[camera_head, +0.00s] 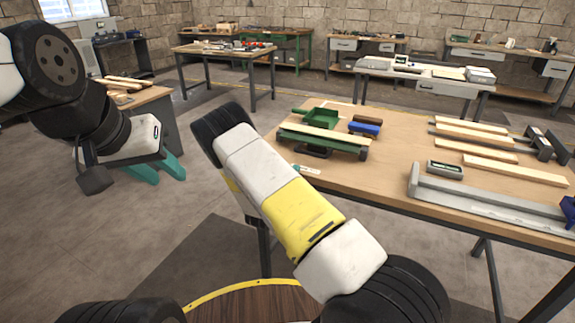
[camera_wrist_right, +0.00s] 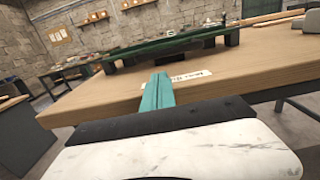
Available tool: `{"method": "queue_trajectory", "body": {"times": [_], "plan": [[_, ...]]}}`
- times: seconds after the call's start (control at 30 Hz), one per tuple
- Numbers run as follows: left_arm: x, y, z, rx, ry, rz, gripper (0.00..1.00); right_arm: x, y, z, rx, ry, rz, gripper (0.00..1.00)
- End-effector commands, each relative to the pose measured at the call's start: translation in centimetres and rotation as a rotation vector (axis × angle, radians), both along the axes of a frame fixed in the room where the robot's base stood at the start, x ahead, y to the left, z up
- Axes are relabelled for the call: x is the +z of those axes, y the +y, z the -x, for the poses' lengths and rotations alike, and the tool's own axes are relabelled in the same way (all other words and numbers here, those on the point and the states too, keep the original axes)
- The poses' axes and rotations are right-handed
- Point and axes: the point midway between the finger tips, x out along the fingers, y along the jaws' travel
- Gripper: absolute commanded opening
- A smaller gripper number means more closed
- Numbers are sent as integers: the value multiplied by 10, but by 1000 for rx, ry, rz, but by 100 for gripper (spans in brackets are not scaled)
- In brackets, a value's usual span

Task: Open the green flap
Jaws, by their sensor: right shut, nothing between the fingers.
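A low fixture with a long green-edged plate (camera_head: 325,138) on dark feet stands at the near left corner of the workbench. In the right wrist view the dark green bar (camera_wrist_right: 165,46) runs across on black blocks. I take this green plate as the flap; I cannot tell whether it is open. My right gripper (camera_wrist_right: 157,76) is shut and empty, its teal fingers at the bench edge, in front of the bar and apart from it. In the head view only a teal tip (camera_head: 296,168) shows. My left gripper (camera_head: 166,180) is open and empty, left of the bench.
Wooden strips (camera_head: 475,150), a small grey box (camera_head: 445,170) and a long metal rail (camera_head: 490,205) lie to the right. Bare floor separates my left gripper from the bench.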

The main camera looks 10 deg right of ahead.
Motion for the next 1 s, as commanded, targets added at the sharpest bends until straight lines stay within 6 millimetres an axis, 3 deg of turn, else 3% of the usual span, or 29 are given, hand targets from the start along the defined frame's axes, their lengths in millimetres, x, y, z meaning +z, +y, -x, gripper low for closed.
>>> {"method": "queue_trajectory", "body": {"times": [0.2,0.4,1.0], "plan": [[0,0,0,0,0,0,36,2,-24,-33,-2,-1,0,0],[0,0,0,0,-1,0,36,3,-35,-51,-2,-1,0,0],[0,0,0,0,-1,0,36,7,-33,-54,-1,15,-11,0]]}}
